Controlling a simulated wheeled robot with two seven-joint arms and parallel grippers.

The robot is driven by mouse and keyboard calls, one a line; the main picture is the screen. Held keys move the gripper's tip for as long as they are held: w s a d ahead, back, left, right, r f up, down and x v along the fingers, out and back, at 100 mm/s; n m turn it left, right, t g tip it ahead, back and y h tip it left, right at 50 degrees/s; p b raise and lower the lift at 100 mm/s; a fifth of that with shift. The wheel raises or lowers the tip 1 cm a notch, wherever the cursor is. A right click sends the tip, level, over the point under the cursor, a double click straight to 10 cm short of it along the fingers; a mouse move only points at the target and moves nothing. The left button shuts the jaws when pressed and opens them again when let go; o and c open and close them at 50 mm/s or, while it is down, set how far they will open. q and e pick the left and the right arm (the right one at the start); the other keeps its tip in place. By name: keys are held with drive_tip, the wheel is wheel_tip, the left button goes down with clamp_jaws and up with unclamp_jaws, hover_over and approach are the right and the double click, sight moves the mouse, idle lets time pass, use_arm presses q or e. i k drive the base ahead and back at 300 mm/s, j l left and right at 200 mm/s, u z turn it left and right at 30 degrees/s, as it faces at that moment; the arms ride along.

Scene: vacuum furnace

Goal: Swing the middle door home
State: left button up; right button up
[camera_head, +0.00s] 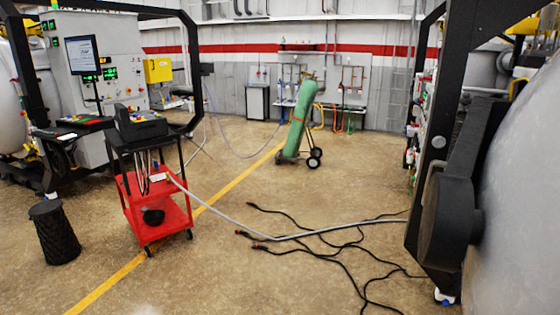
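A large pale grey rounded metal surface (525,190) fills the right edge, close to me. It looks like part of a furnace vessel or door; I cannot tell whether it is the middle door. A dark round hub on a black arm (447,222) stands against its left side, in front of a black upright frame (425,175). Another pale rounded vessel (12,105) shows at the far left, cut off by the edge. No door seam or gap is clear. Neither of my grippers is in view.
A red cart (157,205) with black equipment stands left of centre, beside a black bin (54,232). A grey hose and black cables (320,238) lie across the floor toward the right frame. A green cylinder on a wheeled trolley (298,120) stands farther back.

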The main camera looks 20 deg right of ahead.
sight(503, 232)
drive_tip(key=i+z, duration=0.3)
drive_tip(key=z, duration=0.15)
drive_tip(key=i+z, duration=0.4)
drive_tip(key=i+j+z, duration=0.2)
drive_tip(key=z, duration=0.25)
drive_tip(key=i+j+z, duration=0.25)
drive_tip(key=z, duration=0.2)
drive_tip(key=i+j+z, duration=0.6)
drive_tip(key=z, duration=0.15)
